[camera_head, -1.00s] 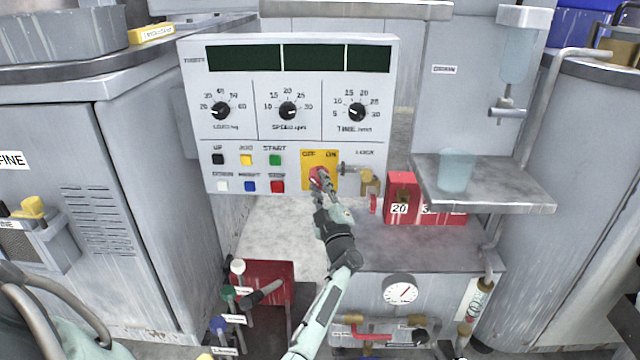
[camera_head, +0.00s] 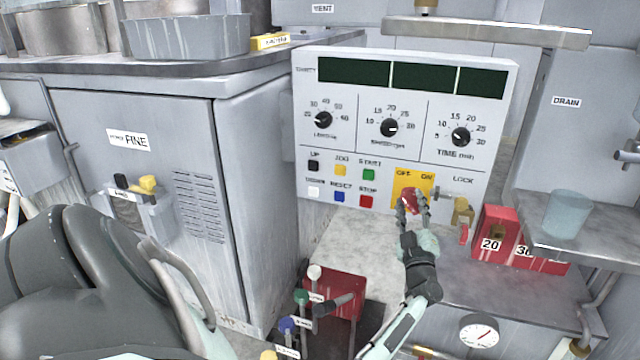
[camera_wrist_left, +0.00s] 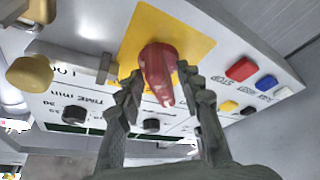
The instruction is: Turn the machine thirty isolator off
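The isolator is a red rotary knob (camera_head: 410,201) on a yellow plate (camera_head: 401,181) marked OFF and ON, low on the control panel whose label appears to read THIRTY. My left gripper (camera_head: 415,201) is at the knob, its fingers apart on either side of it. In the left wrist view the red knob (camera_wrist_left: 158,68) sits between the fingertips (camera_wrist_left: 160,74), with a finger close on each side; I cannot tell whether they touch it. The fingers hide part of the knob in the head view, and its exact direction is unclear. My right gripper is not in view.
A brass padlock (camera_head: 462,211) and a metal hasp are beside the plate. Red boxes marked 20 (camera_head: 491,229) and 30 stand to the right. Push buttons, such as the red STOP (camera_head: 366,201), are left of the plate. Coloured-knob levers (camera_head: 301,297) stand below.

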